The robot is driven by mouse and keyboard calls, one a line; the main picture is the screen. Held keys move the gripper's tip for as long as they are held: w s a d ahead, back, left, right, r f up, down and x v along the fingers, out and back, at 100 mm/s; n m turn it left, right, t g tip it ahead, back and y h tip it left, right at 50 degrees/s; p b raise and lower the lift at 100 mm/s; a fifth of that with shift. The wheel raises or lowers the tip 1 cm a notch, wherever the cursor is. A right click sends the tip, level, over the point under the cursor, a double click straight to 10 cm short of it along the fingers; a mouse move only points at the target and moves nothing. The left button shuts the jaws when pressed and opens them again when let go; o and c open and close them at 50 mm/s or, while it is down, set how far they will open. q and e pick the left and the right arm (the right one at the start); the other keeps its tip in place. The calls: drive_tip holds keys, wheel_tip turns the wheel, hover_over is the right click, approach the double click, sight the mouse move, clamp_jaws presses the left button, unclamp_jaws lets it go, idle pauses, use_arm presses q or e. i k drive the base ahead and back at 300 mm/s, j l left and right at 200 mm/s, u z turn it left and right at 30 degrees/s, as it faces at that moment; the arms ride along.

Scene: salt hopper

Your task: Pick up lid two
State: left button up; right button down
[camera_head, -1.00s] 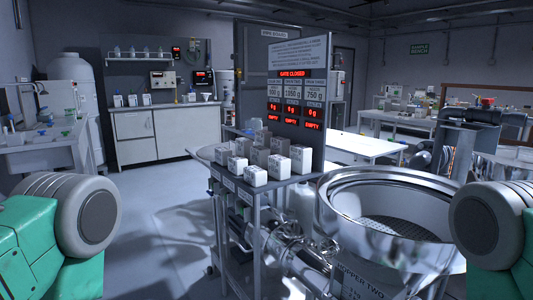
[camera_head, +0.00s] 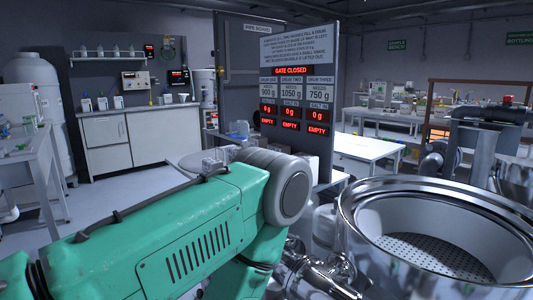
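I cannot make out lid two in the head view. The large open steel hopper (camera_head: 360,200), labelled hopper two in the earlier frame, stands at the lower right. Its top is uncovered and a perforated plate shows inside. My green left arm reaches in from the lower left to the middle, just left of the hopper, and hides most of the cart with white boxes. Neither my left nor my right gripper is in view.
A sign board (camera_head: 297,100) reads "gate closed" and shows three drums as empty. Steel pipework (camera_head: 325,275) sits beside the hopper. A white table (camera_head: 368,150) stands behind. A counter (camera_head: 135,135) lines the back left wall, with open floor before it.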

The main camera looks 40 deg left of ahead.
sight(192, 162)
drive_tip(key=i+j+z, duration=0.1)
drive_tip(key=j+z, duration=0.2)
drive_tip(key=j, duration=1.15)
drive_tip(key=j+z, duration=0.3)
drive_tip(key=j, duration=1.15)
